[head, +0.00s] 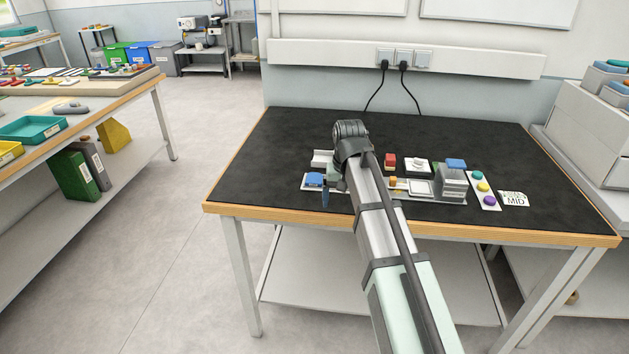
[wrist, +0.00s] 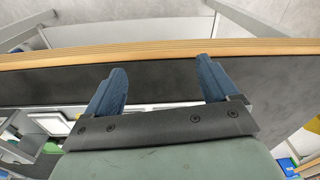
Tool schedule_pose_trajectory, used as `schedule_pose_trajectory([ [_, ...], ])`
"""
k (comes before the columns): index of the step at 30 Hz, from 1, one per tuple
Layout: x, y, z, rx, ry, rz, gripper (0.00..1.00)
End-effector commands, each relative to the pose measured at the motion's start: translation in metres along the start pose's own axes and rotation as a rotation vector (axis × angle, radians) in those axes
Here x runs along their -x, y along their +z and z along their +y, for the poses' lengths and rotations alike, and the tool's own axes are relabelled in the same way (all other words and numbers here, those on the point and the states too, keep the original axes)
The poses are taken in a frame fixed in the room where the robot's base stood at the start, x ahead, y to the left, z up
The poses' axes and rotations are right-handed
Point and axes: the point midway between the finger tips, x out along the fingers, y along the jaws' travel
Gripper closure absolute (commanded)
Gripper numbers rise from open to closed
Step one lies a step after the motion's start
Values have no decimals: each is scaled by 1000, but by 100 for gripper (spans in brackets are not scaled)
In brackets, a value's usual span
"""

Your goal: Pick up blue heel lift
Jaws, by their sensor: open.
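A small blue block (head: 314,180) sits at the left end of the pale tray row on the black mat in the head view. A second blue piece (head: 456,163) lies on top of a grey stepped stack. I cannot tell for sure which is the heel lift. Neither blue piece is clearly seen there.
A red block (head: 390,161) and the grey stack (head: 451,184) stand right of my arm. A white card with coloured discs (head: 483,190) and a MID card (head: 514,199) lie farther right. The table's wooden front edge (wrist: 160,50) is close. The mat's left side is clear.

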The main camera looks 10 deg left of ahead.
Motion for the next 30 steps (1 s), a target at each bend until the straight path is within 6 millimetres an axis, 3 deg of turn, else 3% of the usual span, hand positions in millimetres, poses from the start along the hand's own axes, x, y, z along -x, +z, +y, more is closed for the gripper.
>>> schedule_pose_trajectory([
  [1, 19, -37, -14, -16, 6, 16, 13],
  [6, 63, -103, -47, -83, 24, 56, 13],
  [9, 83, -127, -61, -112, 30, 74, 13],
  [13, 96, -142, -71, -135, 34, 87, 13],
  [17, 92, -146, -73, -143, 36, 90, 13],
  [30, 24, -150, -70, -142, 35, 89, 13],
])
